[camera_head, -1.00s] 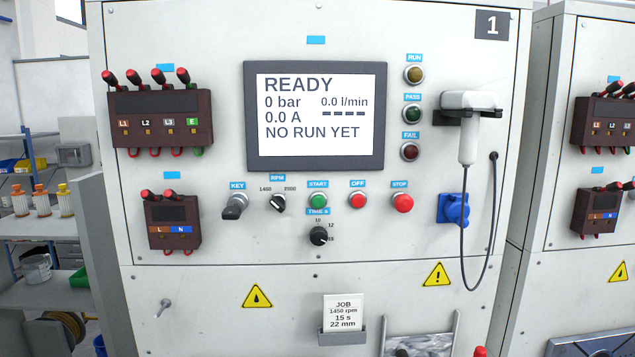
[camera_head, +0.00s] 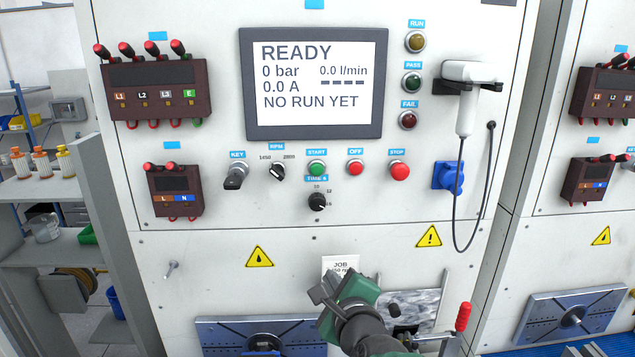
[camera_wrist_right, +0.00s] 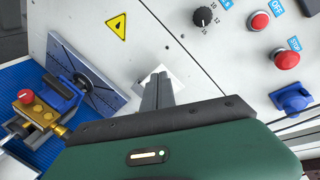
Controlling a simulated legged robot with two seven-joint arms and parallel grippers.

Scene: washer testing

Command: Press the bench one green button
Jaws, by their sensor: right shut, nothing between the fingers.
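The green START button (camera_head: 317,168) sits on the bench one panel, below the screen (camera_head: 318,80) that reads READY and NO RUN YET. The red OFF button (camera_head: 355,168) and the red STOP button (camera_head: 399,171) are to its right. My right gripper (camera_head: 322,289) is shut and empty, in front of the job card, well below the green button. In the right wrist view its closed fingers (camera_wrist_right: 158,90) point at the lower panel, and the green button is out of that view. My left gripper is not in view.
The TIME knob (camera_head: 317,202) lies between the green button and my gripper. A key switch (camera_head: 236,176) and RPM knob (camera_head: 278,171) are to the left. A handheld device (camera_head: 467,75) hangs at right with a looping cable. A red-handled clamp (camera_head: 463,317) stands low at right.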

